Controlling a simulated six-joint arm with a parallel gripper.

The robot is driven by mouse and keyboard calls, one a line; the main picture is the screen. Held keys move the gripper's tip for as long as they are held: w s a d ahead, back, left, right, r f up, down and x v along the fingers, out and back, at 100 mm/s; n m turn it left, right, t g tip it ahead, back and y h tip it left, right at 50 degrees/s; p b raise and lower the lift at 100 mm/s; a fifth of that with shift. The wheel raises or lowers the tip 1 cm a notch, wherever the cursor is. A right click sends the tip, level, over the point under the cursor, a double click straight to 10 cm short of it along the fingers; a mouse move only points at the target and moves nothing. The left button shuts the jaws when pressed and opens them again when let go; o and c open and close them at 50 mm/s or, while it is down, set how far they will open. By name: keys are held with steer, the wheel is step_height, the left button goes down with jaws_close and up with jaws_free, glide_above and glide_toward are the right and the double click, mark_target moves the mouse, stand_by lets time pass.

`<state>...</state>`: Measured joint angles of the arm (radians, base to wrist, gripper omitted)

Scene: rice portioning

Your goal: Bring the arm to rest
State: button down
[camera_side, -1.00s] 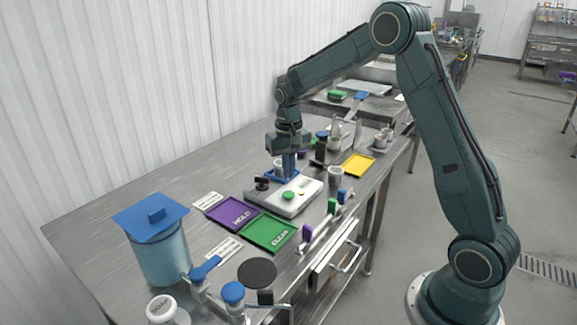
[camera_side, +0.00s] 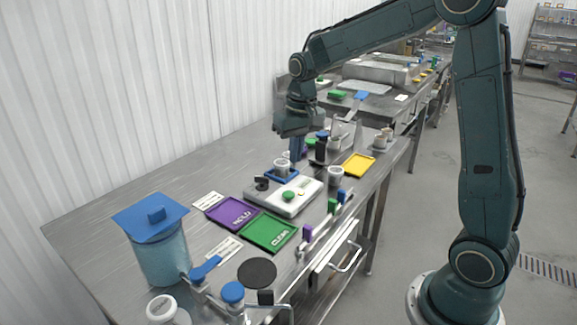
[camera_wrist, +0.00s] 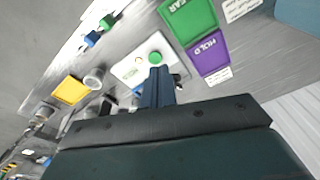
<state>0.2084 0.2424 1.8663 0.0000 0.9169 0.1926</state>
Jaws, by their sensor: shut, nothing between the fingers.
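My gripper (camera_side: 296,150) is shut and empty. It hangs above the far end of the white scale (camera_side: 290,199), over the blue-framed pan (camera_side: 281,175) on which a small cup (camera_side: 281,168) stands. In the wrist view the closed fingers (camera_wrist: 157,82) point at the scale (camera_wrist: 133,70) and hide part of it. My fingertips look clear of the cup in the side view. The arm is raised and stretched over the steel table.
A purple HOLD tray (camera_side: 231,213) and a green CLEAR tray (camera_side: 268,232) lie in front of the scale. A yellow tray (camera_side: 358,165) and a grey cup (camera_side: 335,176) are to its right. A lidded blue container (camera_side: 160,250) stands at the near left.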

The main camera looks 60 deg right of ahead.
steer(key=s+a+r+n+t, duration=0.1)
steer(key=s+a+r, duration=0.1)
steer(key=s, duration=0.6)
steer(key=s+a+r+n+t, duration=0.1)
steer(key=s+a+r+n, duration=0.1)
steer(key=s+a, duration=0.2)
steer(key=s+a+r+n+t, duration=0.1)
steer(key=s+a+r+t, duration=0.1)
steer(key=s, duration=0.9)
steer(key=shift+s+a+r+n, duration=0.3)
steer(key=shift+a+r, duration=0.1)
steer(key=shift+r, duration=0.05)
stand_by(0.3)
